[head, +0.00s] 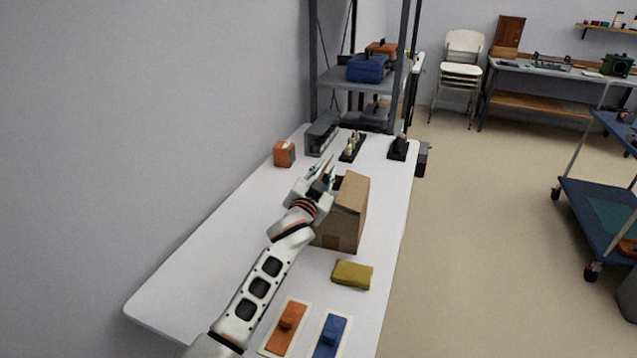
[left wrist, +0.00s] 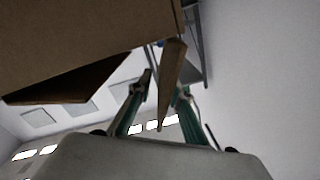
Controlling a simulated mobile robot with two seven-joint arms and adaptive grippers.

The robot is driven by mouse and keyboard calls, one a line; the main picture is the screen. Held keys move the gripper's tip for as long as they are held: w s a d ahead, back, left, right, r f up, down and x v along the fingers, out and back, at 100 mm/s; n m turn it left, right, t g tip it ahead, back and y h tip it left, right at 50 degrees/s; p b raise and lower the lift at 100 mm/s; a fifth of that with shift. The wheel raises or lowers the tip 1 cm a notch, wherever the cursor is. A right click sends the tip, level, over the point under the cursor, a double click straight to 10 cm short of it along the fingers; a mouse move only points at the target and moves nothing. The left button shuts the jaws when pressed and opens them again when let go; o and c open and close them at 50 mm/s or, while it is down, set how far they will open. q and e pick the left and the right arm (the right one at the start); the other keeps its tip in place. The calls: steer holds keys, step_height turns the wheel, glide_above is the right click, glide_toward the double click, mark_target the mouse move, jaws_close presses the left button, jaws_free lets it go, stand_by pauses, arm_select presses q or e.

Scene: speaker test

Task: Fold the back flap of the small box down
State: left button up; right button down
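The small brown cardboard box (head: 343,228) stands on the white table, with a raised panel at its upper right. My left gripper (head: 327,170) is at the box's upper left, and my arm hides part of that side. In the left wrist view, the box (left wrist: 70,35) fills the upper left. One flap (left wrist: 75,82) sticks out at left, and a narrow flap (left wrist: 171,75) hangs between the fingers of my open left gripper (left wrist: 165,85). Gaps show beside this flap; I cannot tell surely whether it is the back one. My right gripper is not in view.
The white table (head: 215,235) has clear room left of the arm. A yellow-olive block (head: 352,275) lies before the box, with orange (head: 288,325) and blue (head: 329,338) pieces nearer. An orange box (head: 284,153) and grey unit (head: 321,137) stand behind.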

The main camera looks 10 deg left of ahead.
arm_select(q)
steer(key=s+a, duration=0.1)
steer(key=s, duration=1)
steer(key=shift+s+a, duration=0.15)
steer(key=shift+a, duration=0.05)
